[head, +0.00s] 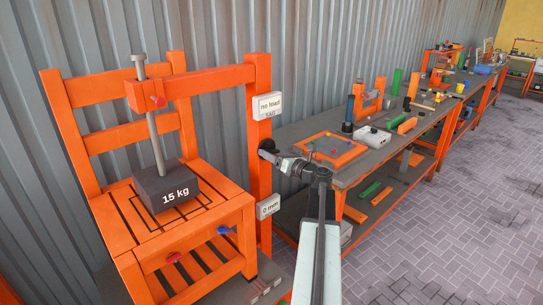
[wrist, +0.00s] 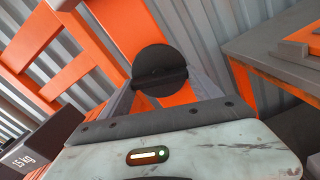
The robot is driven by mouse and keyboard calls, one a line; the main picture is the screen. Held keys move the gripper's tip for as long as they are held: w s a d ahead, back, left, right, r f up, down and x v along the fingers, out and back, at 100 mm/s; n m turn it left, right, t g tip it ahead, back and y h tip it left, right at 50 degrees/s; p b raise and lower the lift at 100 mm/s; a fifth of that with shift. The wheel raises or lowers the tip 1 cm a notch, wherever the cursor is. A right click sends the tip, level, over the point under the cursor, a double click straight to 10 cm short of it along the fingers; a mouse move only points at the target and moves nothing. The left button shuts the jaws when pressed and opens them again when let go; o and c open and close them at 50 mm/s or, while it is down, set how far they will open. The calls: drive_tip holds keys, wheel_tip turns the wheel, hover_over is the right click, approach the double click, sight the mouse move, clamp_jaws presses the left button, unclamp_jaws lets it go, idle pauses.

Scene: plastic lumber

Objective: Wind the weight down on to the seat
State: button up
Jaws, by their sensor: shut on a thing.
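The weight (head: 165,186) is a dark grey block marked 15 kg, at the lower end of a grey rod (head: 152,115). It is at the orange slatted chair seat (head: 118,220); I cannot tell whether it touches. In the wrist view the weight (wrist: 40,145) shows at lower left. My gripper (head: 272,155) is at the orange post (head: 258,100) right of the chair. It is shut on a round black knob (head: 266,145), which also shows between the fingers in the wrist view (wrist: 159,62). The knob's mount is hidden.
Signs on the post read "no load SAG" (head: 267,106) and "0 mm" (head: 269,207). A long workbench (head: 362,165) with an orange-framed tray (head: 331,134), a white box (head: 372,137) and other items runs right along the corrugated wall. The paved floor (head: 440,230) at right is clear.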

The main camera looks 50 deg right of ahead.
drive_tip(key=m, duration=1.1)
drive_tip(key=shift+a+r, duration=0.15)
drive_tip(key=shift+r, duration=0.05)
drive_tip(key=shift+m, duration=0.3)
drive_tip(key=o, duration=1.4)
drive_tip(key=shift+s, duration=0.1)
drive_tip(key=s, duration=0.7)
drive_tip(key=shift+s+a, duration=0.25)
drive_tip(key=shift+s, duration=0.05)
